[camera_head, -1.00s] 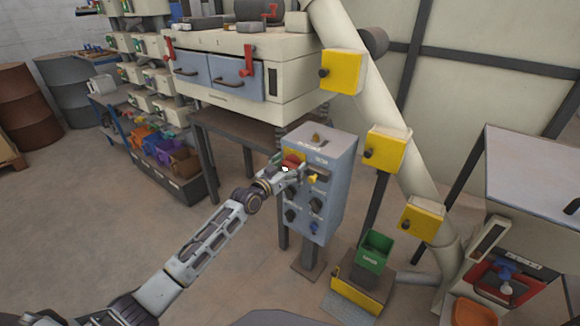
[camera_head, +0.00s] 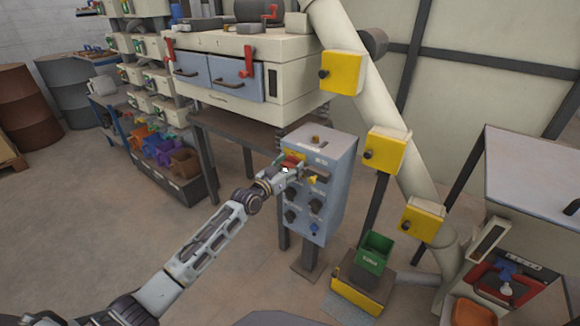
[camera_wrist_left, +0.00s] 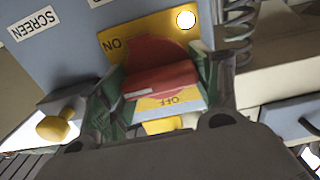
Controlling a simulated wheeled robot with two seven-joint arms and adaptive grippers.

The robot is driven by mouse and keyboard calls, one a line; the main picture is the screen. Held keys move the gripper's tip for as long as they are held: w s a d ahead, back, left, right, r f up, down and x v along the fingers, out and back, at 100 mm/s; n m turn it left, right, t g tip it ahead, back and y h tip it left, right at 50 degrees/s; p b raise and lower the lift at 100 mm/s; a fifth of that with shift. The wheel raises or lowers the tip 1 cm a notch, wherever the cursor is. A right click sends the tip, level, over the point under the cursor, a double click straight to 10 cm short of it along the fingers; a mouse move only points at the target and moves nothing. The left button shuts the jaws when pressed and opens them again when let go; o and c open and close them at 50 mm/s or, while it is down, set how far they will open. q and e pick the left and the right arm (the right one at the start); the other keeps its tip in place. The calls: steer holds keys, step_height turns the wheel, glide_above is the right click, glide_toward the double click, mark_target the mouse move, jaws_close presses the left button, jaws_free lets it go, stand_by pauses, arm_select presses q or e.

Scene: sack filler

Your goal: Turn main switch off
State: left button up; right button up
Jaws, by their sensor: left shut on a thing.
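The main switch is a red rotary handle (camera_wrist_left: 160,80) on a yellow plate (camera_wrist_left: 180,22) marked ON and OFF, seen in the left wrist view. It sits on the upper front of a grey-blue control box (camera_head: 325,165) on a post. My left gripper (camera_head: 290,168) is at the switch, with its green-padded fingers (camera_wrist_left: 160,95) on both sides of the red handle, shut on it. In the head view the gripper hides much of the switch. My right gripper is not in view.
Several dark knobs (camera_head: 290,217) and a yellow knob (camera_wrist_left: 56,127) sit close to the switch on the panel. A cream machine with blue doors (camera_head: 236,77) stands behind. A green bin (camera_head: 374,252) is on the right. The floor at left is clear.

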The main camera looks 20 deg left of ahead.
arm_select(q)
steer(key=shift+n, duration=0.3)
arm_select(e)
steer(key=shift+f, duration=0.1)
arm_select(q)
steer(key=n+p, duration=0.1)
steer(key=n, duration=0.1)
steer(key=shift+a+n, duration=0.1)
steer(key=shift+n, duration=0.2)
steer(key=shift+n+p, duration=0.5)
steer(key=shift+n, duration=0.4)
steer(key=n, duration=0.2)
steer(key=shift+n, duration=0.4)
steer(key=n, duration=0.2)
steer(key=shift+a+n, duration=0.1)
steer(key=shift+n, duration=0.2)
steer(key=n, duration=0.5)
steer(key=shift+f, duration=0.2)
steer(key=shift+n+p, duration=0.3)
steer(key=shift+n, duration=1)
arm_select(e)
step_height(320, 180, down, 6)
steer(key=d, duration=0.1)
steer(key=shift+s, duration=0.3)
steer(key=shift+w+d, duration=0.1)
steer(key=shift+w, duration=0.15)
